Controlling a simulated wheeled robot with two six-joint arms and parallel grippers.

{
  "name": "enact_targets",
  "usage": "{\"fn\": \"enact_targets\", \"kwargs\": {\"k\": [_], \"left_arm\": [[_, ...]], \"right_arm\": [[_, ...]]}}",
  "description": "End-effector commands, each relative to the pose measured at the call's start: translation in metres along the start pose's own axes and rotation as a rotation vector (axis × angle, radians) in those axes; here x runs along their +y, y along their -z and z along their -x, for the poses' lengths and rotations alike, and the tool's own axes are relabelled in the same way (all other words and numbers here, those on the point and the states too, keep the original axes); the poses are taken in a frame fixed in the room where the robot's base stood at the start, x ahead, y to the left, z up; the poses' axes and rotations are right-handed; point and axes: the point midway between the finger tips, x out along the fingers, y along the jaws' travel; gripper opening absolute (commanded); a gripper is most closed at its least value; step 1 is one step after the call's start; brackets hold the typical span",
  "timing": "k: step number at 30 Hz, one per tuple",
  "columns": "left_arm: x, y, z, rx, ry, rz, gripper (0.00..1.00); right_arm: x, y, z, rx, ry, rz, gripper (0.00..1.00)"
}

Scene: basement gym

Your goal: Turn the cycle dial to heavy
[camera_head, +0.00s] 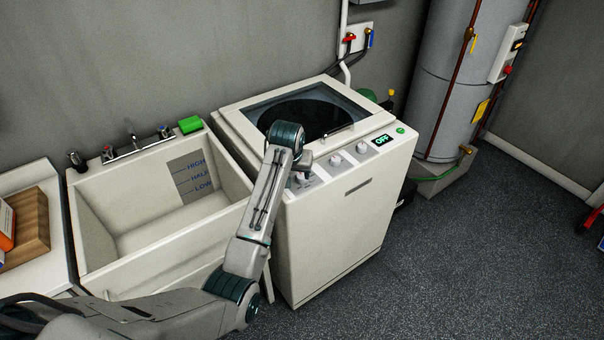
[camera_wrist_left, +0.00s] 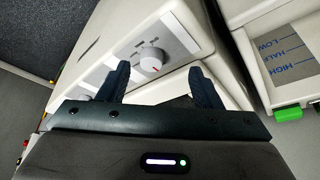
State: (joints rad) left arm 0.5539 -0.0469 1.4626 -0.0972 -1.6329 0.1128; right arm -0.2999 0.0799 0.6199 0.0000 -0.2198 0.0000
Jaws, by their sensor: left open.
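The white washing machine (camera_head: 335,215) has a row of knobs on its sloped front panel. In the head view two white knobs, a middle one (camera_head: 335,160) and a right one (camera_head: 362,147), show clear of my arm. My left gripper (camera_head: 302,178) is at the panel's left end, where my wrist partly hides it. In the left wrist view my left gripper (camera_wrist_left: 160,72) is open and empty. A white knob (camera_wrist_left: 151,60) lies just ahead between its fingertips, with no contact visible. The cycle markings are too small to read.
A display (camera_head: 382,140) on the panel reads OFF, beside a green button (camera_head: 400,131). A utility sink (camera_head: 150,215) stands left of the washer, with a green block (camera_head: 190,124) on its rim. A water heater (camera_head: 445,80) stands behind right.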

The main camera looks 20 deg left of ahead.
Motion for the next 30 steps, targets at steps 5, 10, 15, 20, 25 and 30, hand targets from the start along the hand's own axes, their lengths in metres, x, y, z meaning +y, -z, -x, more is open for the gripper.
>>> {"fn": "enact_targets", "kwargs": {"k": [5,10,15,20,25,30], "left_arm": [[0.011,0.033,0.012,0.004,-0.004,0.002,0.59],[0.012,0.037,0.005,0.002,-0.004,0.003,0.59],[0.012,0.037,-0.021,0.000,-0.003,0.003,0.59],[0.012,0.037,-0.050,0.001,-0.003,0.003,0.59],[0.012,0.037,-0.074,0.003,-0.004,0.002,0.59],[0.012,0.037,-0.088,0.004,-0.004,0.003,0.59]], "right_arm": [[0.000,0.000,0.000,0.000,0.000,0.000,0.36],[0.001,0.001,0.005,0.000,0.000,0.000,0.36],[0.001,0.002,0.016,0.000,0.000,0.000,0.36],[0.002,0.002,0.024,0.000,0.000,0.000,0.36],[0.002,0.003,0.030,0.000,0.000,0.000,0.36],[0.002,0.003,0.033,0.000,0.000,0.000,0.36]]}}
